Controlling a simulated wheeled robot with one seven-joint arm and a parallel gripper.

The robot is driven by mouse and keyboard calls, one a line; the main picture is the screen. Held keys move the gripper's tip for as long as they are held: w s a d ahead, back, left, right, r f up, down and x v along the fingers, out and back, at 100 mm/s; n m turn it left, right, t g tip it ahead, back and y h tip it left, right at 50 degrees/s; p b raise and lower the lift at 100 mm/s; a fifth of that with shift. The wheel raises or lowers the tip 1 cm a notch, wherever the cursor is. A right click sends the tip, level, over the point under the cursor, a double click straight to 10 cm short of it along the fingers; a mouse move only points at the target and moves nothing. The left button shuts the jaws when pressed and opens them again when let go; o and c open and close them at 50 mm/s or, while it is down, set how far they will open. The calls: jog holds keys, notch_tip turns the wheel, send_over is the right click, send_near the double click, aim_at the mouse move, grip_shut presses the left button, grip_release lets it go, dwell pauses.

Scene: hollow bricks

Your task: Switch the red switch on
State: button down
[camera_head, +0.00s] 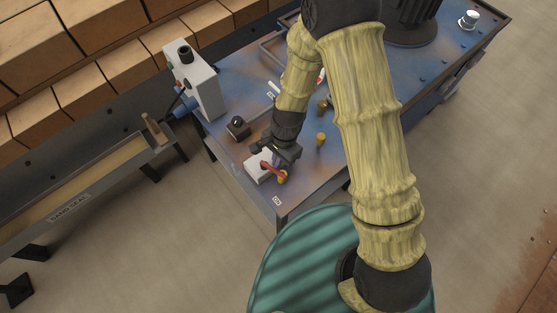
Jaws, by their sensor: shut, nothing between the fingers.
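A red switch lever (272,170) sits on a small white box (257,167) near the front left corner of the blue worktable (230,100). My gripper (276,160) is at the end of my yellow-sleeved arm, pointing down right at the switch. It is shut with nothing held. In this view its tips overlap the lever and part of the box, and I cannot tell whether they touch. The gripper hides part of the switch, so whether it is on or off is unclear.
A grey control box (196,80) stands at the table's left edge. A small black-knobbed part (238,127) and yellow knobs (320,139) stand near the switch. Bricks (110,70) fill shelves at upper left. A long trough (92,183) lies left of the table. Open floor surrounds the table's front.

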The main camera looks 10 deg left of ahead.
dwell(0.3)
jog(key=w+r+p, duration=0.1)
jog(key=w, duration=0.1)
jog(key=w+d+r+p, duration=0.1)
jog(key=r, duration=0.1)
jog(key=shift+w+d+r+p, duration=0.1)
jog(key=shift+w+r+p, duration=0.05)
jog(key=shift+w+p, duration=0.2)
notch_tip(320, 180, up, 9)
jog(key=w, duration=0.1)
jog(key=shift+w+d, duration=0.2)
jog(key=shift+d, duration=0.1)
